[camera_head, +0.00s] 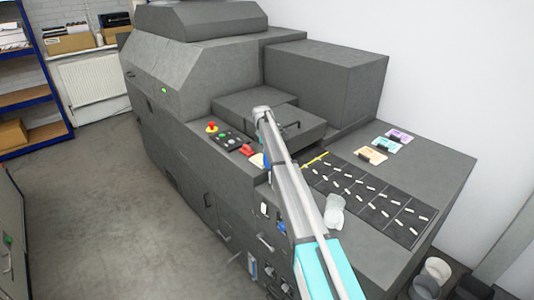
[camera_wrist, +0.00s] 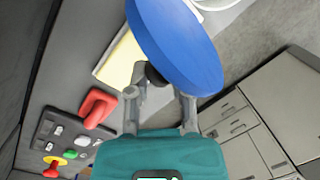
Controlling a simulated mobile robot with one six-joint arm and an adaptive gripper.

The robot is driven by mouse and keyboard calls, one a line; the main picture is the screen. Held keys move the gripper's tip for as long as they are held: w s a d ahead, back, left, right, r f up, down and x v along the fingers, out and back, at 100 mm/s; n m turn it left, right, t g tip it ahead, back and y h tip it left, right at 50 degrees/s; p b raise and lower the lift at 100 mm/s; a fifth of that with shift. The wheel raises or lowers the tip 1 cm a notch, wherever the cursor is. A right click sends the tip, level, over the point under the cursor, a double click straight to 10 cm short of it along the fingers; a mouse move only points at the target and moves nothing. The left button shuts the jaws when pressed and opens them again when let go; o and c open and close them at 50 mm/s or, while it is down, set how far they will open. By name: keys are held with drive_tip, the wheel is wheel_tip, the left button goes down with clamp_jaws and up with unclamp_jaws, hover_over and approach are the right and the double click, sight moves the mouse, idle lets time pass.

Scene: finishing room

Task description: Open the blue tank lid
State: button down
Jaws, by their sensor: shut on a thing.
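The blue lid (camera_wrist: 180,45) is a round disc at the top of the wrist view, seen tilted. A dark knob (camera_wrist: 155,74) sticks out from its near side. My gripper (camera_wrist: 160,84) has its two grey fingers on either side of this knob and is shut on it. A white curved rim (camera_wrist: 212,3) shows in part behind the lid at the top edge; I cannot tell whether the lid touches it.
A red handle (camera_wrist: 97,107) and a pale yellow pad (camera_wrist: 122,62) lie left of the lid. A control panel with a red button on yellow (camera_head: 211,128) stands near them. The dark machine (camera_head: 190,70) fills the back. Grey floor (camera_head: 100,200) is clear at left.

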drive_tip(key=shift+w, duration=0.25)
